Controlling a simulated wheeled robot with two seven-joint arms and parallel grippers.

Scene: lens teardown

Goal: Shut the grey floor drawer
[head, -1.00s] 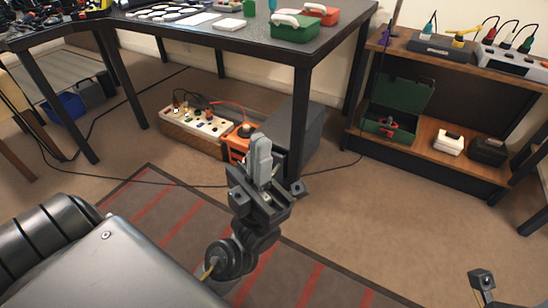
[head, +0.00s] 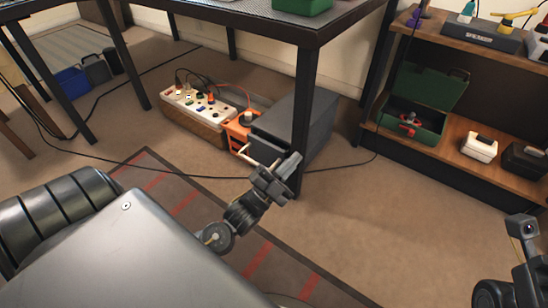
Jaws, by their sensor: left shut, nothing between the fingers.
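The grey drawer unit (head: 310,108) stands on the floor under the dark table, partly behind a table leg. Its drawer front (head: 268,148) faces me and appears to stick out a little from the housing. A pale bar handle (head: 258,158) shows at the front. My left gripper (head: 292,162) is shut and empty, just in front of the drawer's right part and close to the handle's right end. I cannot tell whether it touches the drawer. Part of my right arm's end (head: 524,228) shows at the lower right edge; its fingers are not clear.
The dark table leg (head: 302,110) stands right by the drawer and my left gripper. An orange box (head: 238,130) and a white power strip (head: 198,102) lie left of the drawer. A cable crosses the floor. A wooden shelf (head: 450,160) stands right; carpet between is clear.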

